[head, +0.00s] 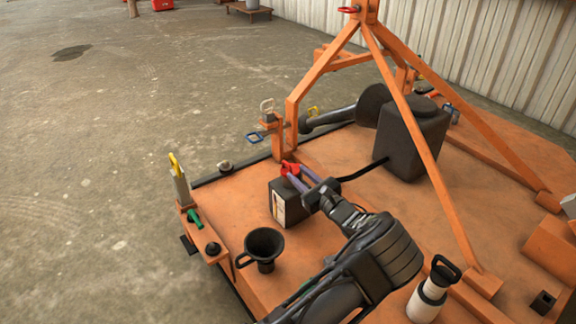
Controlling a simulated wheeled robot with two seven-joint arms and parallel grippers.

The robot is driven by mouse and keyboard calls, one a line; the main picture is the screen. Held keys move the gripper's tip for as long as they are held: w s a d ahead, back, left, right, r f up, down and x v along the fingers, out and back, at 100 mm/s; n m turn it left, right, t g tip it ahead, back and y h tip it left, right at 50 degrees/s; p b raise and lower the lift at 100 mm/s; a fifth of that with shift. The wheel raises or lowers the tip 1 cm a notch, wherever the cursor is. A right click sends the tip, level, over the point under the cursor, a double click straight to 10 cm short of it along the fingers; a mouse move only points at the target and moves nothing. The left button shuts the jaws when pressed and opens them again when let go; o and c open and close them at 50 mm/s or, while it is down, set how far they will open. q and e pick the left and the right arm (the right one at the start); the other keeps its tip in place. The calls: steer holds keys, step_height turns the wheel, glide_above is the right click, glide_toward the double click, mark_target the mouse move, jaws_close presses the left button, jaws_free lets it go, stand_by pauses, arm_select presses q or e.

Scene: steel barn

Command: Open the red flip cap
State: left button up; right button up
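The red flip cap (290,168) sits on top of a small black box-shaped container (288,204) with a pale label on its front side. The container stands on the orange deck. My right gripper is not in view.
A black funnel-like cup (263,247) stands in front of the container. A large black tank (411,136) and orange frame bars (410,115) rise behind and right. A white cylinder with a black handle (428,296) stands lower right. The deck (235,208) left of the container is bare.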

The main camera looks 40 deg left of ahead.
mark_target(288, 164)
arm_select(q)
steer(key=b+x, duration=0.2)
steer(key=x, duration=0.4)
steer(key=shift+f, duration=0.1)
steer(key=shift+w+a, duration=0.1)
steer(key=shift+a, duration=0.25)
steer(key=shift+c, duration=0.5)
jaws_close()
steer(key=shift+w+d, duration=0.1)
stand_by(0.4)
